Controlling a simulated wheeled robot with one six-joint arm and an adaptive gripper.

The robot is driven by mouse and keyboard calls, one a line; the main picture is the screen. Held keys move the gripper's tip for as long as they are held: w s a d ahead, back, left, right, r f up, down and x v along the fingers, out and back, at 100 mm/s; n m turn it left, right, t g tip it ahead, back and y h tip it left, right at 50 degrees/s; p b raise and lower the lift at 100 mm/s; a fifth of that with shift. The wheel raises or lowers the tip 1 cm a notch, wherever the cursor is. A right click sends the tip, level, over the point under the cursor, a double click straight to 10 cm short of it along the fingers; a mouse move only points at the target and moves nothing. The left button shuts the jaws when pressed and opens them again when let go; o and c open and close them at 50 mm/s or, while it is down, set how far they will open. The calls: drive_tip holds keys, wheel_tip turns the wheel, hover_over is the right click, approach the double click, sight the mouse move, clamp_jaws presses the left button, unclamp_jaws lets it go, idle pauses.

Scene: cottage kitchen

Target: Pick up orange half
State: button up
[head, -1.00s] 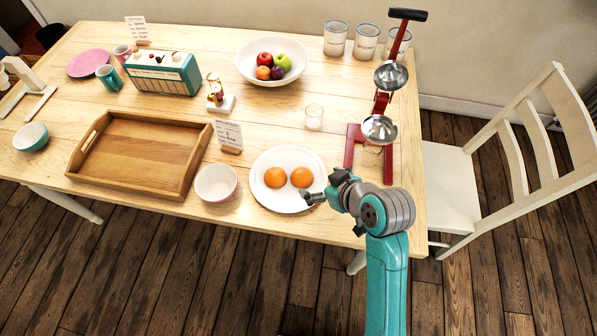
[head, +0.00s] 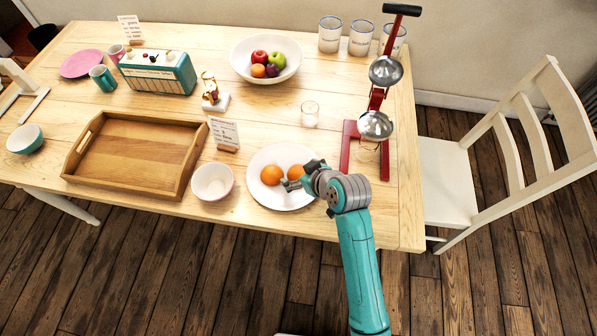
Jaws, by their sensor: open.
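Two orange halves lie on a white plate (head: 281,201) near the table's front edge. The left orange half (head: 271,175) is in full view. The right orange half (head: 296,172) is partly hidden by my gripper. My gripper (head: 287,186) is open, with its fingertips at the lower side of the right orange half. I cannot tell whether they touch it.
A red press (head: 347,148) with metal cups stands right of the plate. A white bowl (head: 212,182) and a wooden tray (head: 130,187) are to the left. A small glass (head: 310,113) and a sign card (head: 224,133) stand behind. A white chair (head: 445,185) is at the right.

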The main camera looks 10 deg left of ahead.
drive_tip(key=c, duration=0.8)
drive_tip(key=shift+c, duration=0.2)
